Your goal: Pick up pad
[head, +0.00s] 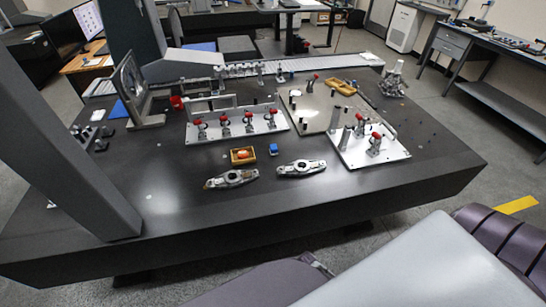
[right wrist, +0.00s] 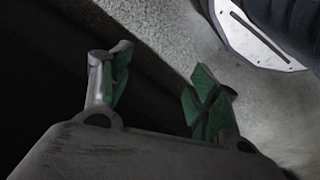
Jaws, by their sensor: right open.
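I cannot tell for sure which thing is the pad. A small blue block (head: 273,149) lies on the dark table (head: 330,215), right of a yellow tray (head: 243,156) with something orange in it. A flat blue sheet (head: 120,110) lies farther left, beside an upright frame. My right gripper (right wrist: 158,92) shows in the right wrist view with its green-padded fingers apart and nothing between them. It faces the floor and a dark area, away from the things on the table. My left gripper is not in view.
Two metal castings (head: 301,168) lie near the front of the table. Behind them stand a plate with red-knobbed clamps (head: 238,126) and another clamp plate (head: 370,150). A thick grey gantry column (head: 60,140) blocks the left side. The front table strip is clear.

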